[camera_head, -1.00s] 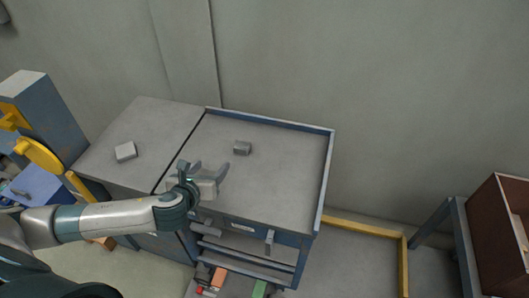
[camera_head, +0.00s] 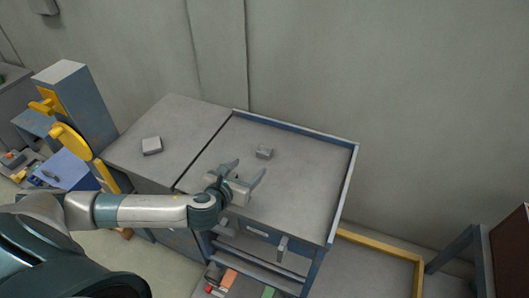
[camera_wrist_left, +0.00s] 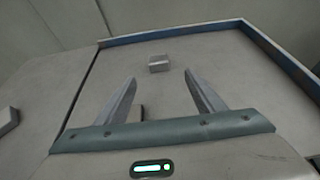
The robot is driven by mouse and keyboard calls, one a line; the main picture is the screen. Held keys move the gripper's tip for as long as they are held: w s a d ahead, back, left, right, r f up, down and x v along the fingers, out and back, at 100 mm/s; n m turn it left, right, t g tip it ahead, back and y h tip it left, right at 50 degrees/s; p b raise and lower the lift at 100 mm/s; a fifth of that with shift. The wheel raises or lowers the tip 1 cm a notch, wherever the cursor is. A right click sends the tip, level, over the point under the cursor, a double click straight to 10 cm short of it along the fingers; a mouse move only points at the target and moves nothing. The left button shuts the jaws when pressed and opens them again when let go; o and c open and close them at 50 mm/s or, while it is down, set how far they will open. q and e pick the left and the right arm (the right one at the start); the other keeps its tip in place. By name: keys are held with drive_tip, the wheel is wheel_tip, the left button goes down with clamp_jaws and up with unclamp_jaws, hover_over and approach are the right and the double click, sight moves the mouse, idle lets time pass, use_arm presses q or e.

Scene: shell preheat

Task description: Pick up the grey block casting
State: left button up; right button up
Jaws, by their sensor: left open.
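A small grey block (camera_head: 264,153) lies on the rimmed grey worktop (camera_head: 310,175). A second, flatter grey block (camera_head: 152,146) lies on the plain grey top at the left. I cannot tell for sure which is the casting. My left gripper (camera_head: 249,168) is open and empty over the rimmed worktop, on the near side of the small block. In the left wrist view the small block (camera_wrist_left: 159,63) shows just beyond and between the two fingertips (camera_wrist_left: 160,77), not between the fingers. My right gripper is not in view.
A raised blue rim (camera_head: 300,132) runs along the worktop's back and right edges. A shelf with orange and green items (camera_head: 228,279) is below. A blue cabinet with yellow parts (camera_head: 80,105) stands at the left.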

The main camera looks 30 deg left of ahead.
use_arm(q)
approach(262, 153)
drive_tip(key=x, duration=0.4)
drive_tip(key=shift+w+d+r+p, duration=0.1)
drive_tip(key=shift+d+r+p, duration=0.05)
drive_tip(key=shift+d+p, duration=0.25)
drive_tip(key=shift+w+a+f, duration=0.1)
drive_tip(key=shift+w+f, duration=0.1)
drive_tip(key=shift+w, duration=0.1)
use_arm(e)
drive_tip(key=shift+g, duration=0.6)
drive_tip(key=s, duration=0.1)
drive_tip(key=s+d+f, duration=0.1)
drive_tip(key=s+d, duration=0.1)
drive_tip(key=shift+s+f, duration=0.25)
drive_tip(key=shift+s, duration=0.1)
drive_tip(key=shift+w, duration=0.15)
